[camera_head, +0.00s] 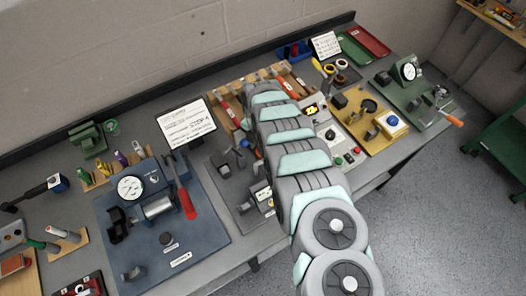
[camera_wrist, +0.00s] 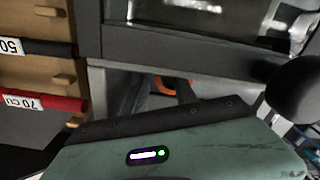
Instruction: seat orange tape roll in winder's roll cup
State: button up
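Several small tape rolls (camera_head: 342,64) stand or lie at the back of the bench, right of my arm in the head view. Their colours are hard to tell, and I cannot pick out an orange one for certain. In the wrist view a small orange curved piece (camera_wrist: 176,86) shows in a gap beyond my gripper's body; I cannot tell whether it is the tape roll. A green device with a dial and an orange-handled crank (camera_head: 408,72), possibly the winder, stands at the right end. Its roll cup is not clear. My gripper's fingertips are hidden behind my arm in the head view.
A wooden rack (camera_head: 228,108) with red and black handled tools lies at the back; labelled handles (camera_wrist: 40,102) show close by in the wrist view. A yellow-based fixture (camera_head: 372,120) stands right of my arm. A blue press plate (camera_head: 205,235) with a red lever is left.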

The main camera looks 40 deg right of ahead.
aim_at(259, 147)
grip_shut()
jog(key=shift+r, duration=0.1)
dwell(0.7)
jog(key=shift+w+r, duration=0.1)
jog(key=shift+r, duration=0.55)
notch_tip(259, 147, up, 19)
jog(key=p, duration=0.4)
jog(key=shift+f, duration=0.2)
